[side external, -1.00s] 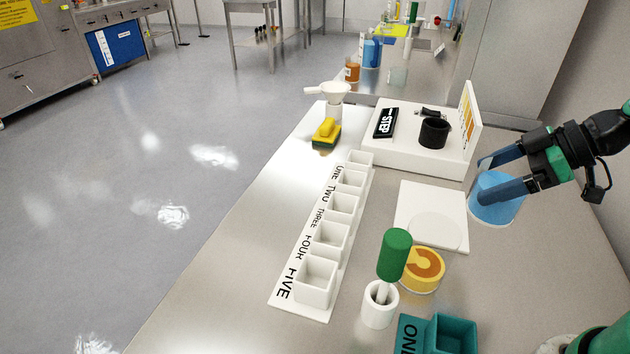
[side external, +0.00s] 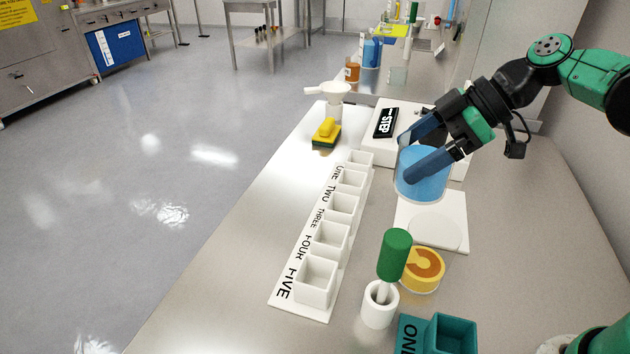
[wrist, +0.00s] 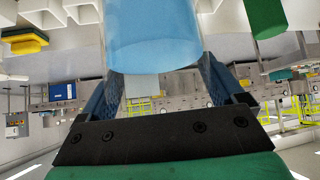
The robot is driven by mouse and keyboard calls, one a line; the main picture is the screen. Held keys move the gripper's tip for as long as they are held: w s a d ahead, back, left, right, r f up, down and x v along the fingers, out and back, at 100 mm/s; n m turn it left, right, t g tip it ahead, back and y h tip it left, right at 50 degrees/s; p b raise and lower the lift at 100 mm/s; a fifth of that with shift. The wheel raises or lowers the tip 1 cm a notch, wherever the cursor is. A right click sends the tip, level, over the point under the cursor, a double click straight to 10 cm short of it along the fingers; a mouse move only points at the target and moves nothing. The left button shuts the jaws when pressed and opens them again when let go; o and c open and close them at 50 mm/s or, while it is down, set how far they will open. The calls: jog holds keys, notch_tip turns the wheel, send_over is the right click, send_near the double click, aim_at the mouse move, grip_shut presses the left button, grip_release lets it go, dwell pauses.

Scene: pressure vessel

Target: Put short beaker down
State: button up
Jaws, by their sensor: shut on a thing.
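The short beaker (side external: 422,177) looks blue and is held between the blue fingers of my gripper (side external: 418,160). It hangs above the back part of the white square plate (side external: 458,211), in front of the white station with the STEP sign. In the wrist view the beaker (wrist: 152,35) fills the top middle, between the two fingers. My gripper is shut on it. Whether its base touches anything below is hard to tell.
A white rack (side external: 322,268) of numbered square cups stands left of the plate. A green-handled tool (side external: 394,255) in a white holder, a yellow round item (side external: 424,270) and a teal box (side external: 452,336) stand in front. A yellow sponge (side external: 326,133) lies at the back left.

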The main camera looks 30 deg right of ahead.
jog(key=s+a+r+n+g+y, duration=0.1)
jog(key=s+a+r+n+g, duration=0.15)
jog(key=a, duration=0.75)
jog(key=s+a+r+n+g, duration=0.1)
jog(key=s+a+r+n, duration=0.15)
jog(key=a, duration=0.65)
jog(key=s+a+r+n+g+y, duration=0.1)
jog(key=s+a+n, duration=0.15)
jog(key=a, duration=0.75)
jog(key=shift+m, duration=0.35)
notch_tip(320, 180, down, 20)
jog(key=shift+s+a+r, duration=0.1)
jog(key=shift+s+r, duration=0.05)
jog(key=shift+r, duration=0.05)
jog(key=shift+f, duration=0.1)
jog(key=o, duration=1)
